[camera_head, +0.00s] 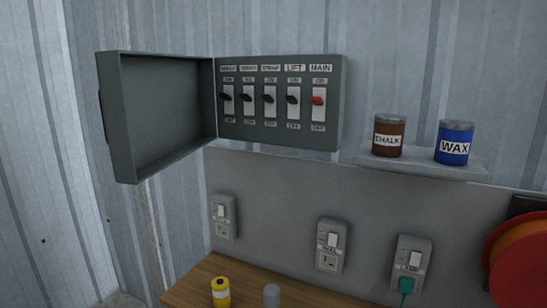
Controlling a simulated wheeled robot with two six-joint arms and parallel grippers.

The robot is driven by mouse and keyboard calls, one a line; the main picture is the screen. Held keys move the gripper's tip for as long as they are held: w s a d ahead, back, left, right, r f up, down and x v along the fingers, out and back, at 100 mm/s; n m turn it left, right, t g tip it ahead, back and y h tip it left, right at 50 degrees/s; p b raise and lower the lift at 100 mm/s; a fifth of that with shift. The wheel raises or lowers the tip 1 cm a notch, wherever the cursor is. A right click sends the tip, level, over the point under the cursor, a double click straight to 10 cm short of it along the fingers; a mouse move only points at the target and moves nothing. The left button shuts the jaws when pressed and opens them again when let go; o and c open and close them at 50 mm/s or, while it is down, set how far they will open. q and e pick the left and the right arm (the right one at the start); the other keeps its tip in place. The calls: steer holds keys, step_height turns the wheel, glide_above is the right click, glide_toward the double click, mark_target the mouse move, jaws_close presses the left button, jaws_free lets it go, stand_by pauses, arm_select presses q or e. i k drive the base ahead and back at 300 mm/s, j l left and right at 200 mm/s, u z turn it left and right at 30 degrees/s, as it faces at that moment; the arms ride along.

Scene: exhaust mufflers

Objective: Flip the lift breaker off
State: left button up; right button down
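A grey breaker panel (280,139) is on the corrugated wall, with its door (163,110) swung open to the left. It holds a row of several switches under white labels. The lift breaker (293,99) has a black lever and sits second from the right, under the label LIFT. Its lever is near mid-height of its slot, and I cannot tell whether it is on or off. The main breaker (318,100), with a red lever, is just to its right. Neither of my grippers is in view.
A shelf (421,168) right of the panel bears a brown chalk can (389,136) and a blue wax can (453,143). Below are wall outlets (331,246), one with a green plug (406,285), a wooden bench (195,284) with a yellow can (221,293), and an orange reel (520,270).

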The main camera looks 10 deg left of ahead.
mark_target(292, 100)
steer(key=i+j+z, duration=0.2)
steer(key=j+z, duration=0.15)
steer(key=j, duration=1.15)
steer(key=j+z, duration=0.3)
steer(key=j, duration=1.2)
